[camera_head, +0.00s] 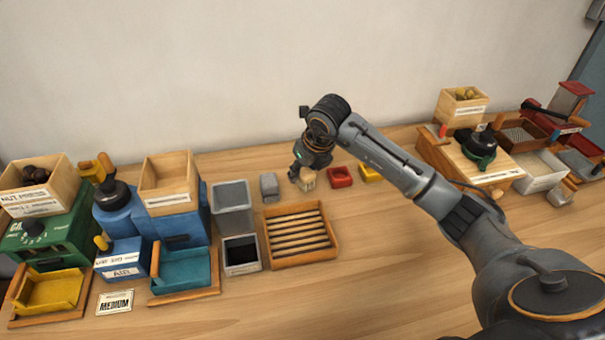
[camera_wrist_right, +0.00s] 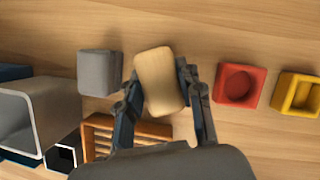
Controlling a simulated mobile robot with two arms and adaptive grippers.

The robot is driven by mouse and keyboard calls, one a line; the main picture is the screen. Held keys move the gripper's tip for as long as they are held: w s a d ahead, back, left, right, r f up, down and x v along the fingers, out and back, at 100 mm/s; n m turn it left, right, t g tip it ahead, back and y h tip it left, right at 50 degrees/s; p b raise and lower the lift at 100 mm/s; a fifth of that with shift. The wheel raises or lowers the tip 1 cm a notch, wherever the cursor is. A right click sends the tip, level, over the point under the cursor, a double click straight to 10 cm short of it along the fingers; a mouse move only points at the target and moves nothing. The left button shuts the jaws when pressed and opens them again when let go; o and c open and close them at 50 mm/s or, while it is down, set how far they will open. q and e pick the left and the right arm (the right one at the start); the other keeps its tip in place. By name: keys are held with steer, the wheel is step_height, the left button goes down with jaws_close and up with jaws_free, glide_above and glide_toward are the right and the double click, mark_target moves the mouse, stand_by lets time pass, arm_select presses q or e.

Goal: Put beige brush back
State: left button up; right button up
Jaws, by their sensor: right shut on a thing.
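The beige brush (camera_wrist_right: 160,80) is a rounded beige block between the fingers of my right gripper (camera_wrist_right: 160,85) in the right wrist view. The fingers are shut on its two sides. In the head view the right gripper (camera_head: 300,176) is low over the back of the table, and the brush (camera_head: 307,180) shows just beside its fingers. A grey block (camera_head: 269,187) stands to its left and a red holder (camera_head: 340,177) with a round hollow to its right. Whether the brush touches the table is not clear. My left gripper is not in view.
A slatted wooden tray (camera_head: 334,248) lies in front of the gripper. A grey bin (camera_head: 232,207) stands left of the grey block. A yellow holder (camera_wrist_right: 297,94) is right of the red one. Machines fill the left; a wooden box (camera_head: 461,106) stands at right.

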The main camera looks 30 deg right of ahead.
steer(key=shift+f, duration=0.9)
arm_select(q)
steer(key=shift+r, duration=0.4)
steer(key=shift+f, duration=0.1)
arm_select(e)
steer(key=shift+f, duration=0.1)
steer(key=o, duration=0.7)
steer(key=shift+f, duration=0.1)
steer(key=shift+c, duration=0.2)
steer(key=o, duration=0.5)
steer(key=shift+c, duration=0.2)
